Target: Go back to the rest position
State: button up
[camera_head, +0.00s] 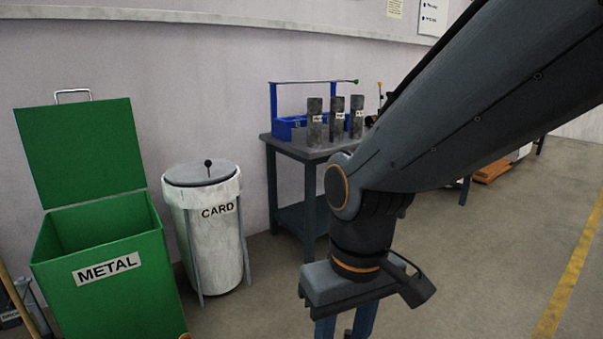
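My arm comes in from the upper right and bends down at an orange-ringed joint. My gripper (345,322) hangs below it at the bottom edge, pointing down over the floor. Its two blue fingers stand apart, with a gap between them, and their tips are cut off by the frame. A small dark piece shows low in the gap; I cannot tell what it is.
A blue tool carrier (288,127) stands on the workbench beside the tubes. A green METAL bin (105,290) with its lid up and a white CARD bin (215,250) stand at left. Open floor (480,260) with a yellow line (573,270) lies at right.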

dwell(0.3)
jog(key=d+r+m+p, duration=0.4)
jog(key=d+r+p, duration=0.9)
jog(key=p, duration=1)
jog(key=shift+s+d+r+m+h, duration=0.2)
jog(key=shift+s+r+m+h, duration=0.15)
jog(key=shift+r, duration=1.4)
